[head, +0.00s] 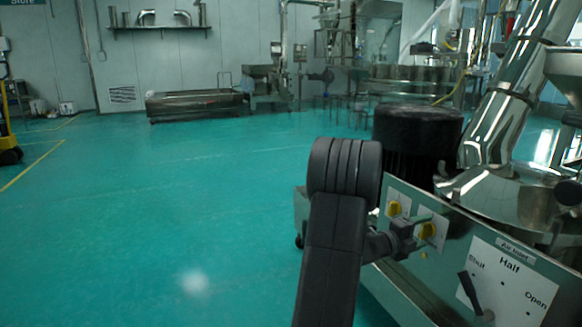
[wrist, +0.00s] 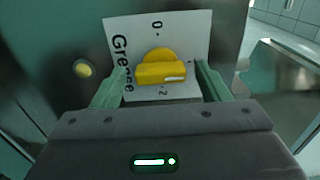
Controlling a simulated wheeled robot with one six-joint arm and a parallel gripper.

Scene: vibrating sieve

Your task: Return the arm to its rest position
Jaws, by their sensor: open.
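My arm (head: 335,245) reaches up from the bottom of the head view and bends right toward the machine's front panel (head: 455,270). My gripper (head: 418,232) is close to a yellow knob (head: 428,231) there. In the wrist view my gripper (wrist: 162,80) is open, with one greenish finger on each side of the yellow knob (wrist: 162,72). Gaps show between the fingers and the knob. The knob sits on a white label (wrist: 180,28) marked 0 and 2, with a partly covered word beginning "Gre".
A black lever (head: 469,292) stands on the Shut/Half/Open plate (head: 507,283). A dark cylinder (head: 416,135) and steel pipe (head: 510,85) rise behind. The green floor (head: 150,230) at left is clear.

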